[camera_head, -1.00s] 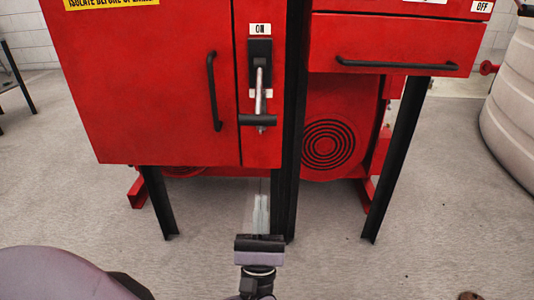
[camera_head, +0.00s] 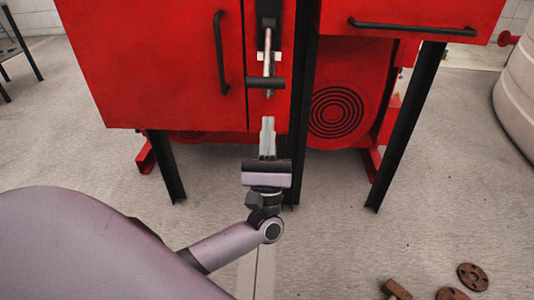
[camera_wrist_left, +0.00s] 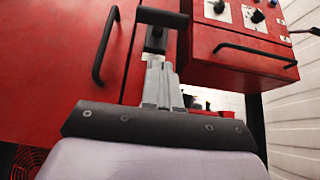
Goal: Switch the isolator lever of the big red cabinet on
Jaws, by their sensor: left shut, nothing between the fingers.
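The big red cabinet (camera_head: 150,70) fills the upper left of the head view. Its isolator lever (camera_head: 267,60) is a metal bar with a black cross grip (camera_head: 265,83) at its lower end, hanging downward. My left gripper (camera_head: 267,122) is shut and empty, pointing up, just below the grip and apart from it in the head view. In the left wrist view the shut fingers (camera_wrist_left: 160,80) point toward the black grip (camera_wrist_left: 163,17), which shows above their tips. My right gripper is not in view.
A black door handle (camera_head: 220,52) is left of the lever. A smaller red box with a black handle (camera_head: 412,27) is at right. Black legs (camera_head: 405,125) stand below. Rusty discs (camera_head: 472,277) lie on the floor at lower right.

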